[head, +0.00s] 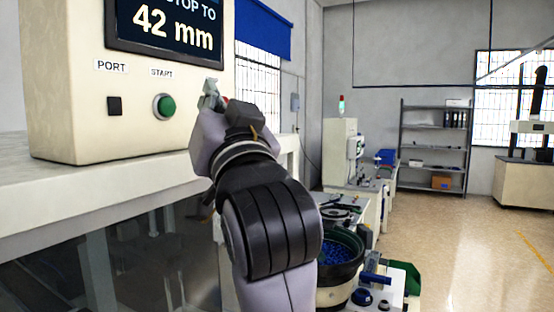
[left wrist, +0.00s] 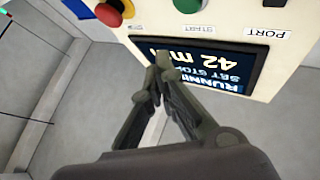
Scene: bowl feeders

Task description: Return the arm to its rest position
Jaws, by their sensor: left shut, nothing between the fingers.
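My left gripper (head: 212,92) is raised in front of the cream control box (head: 60,90), near its right edge. In the left wrist view the gripper (left wrist: 162,62) has its fingertips together with nothing between them, and the box's display (left wrist: 225,68) shows behind them. In the head view the display (head: 165,25) reads "STOP TO 42 mm". The green START button (head: 164,106) is left of the gripper, apart from it. A red button (left wrist: 112,12) also shows in the left wrist view. My right gripper is not in view.
The box stands on a pale counter (head: 100,190) at the left. A bowl feeder (head: 340,255) with blue parts is below and right of my left arm. A grey shelf (head: 435,145) stands at the back. The floor (head: 470,250) at the right is clear.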

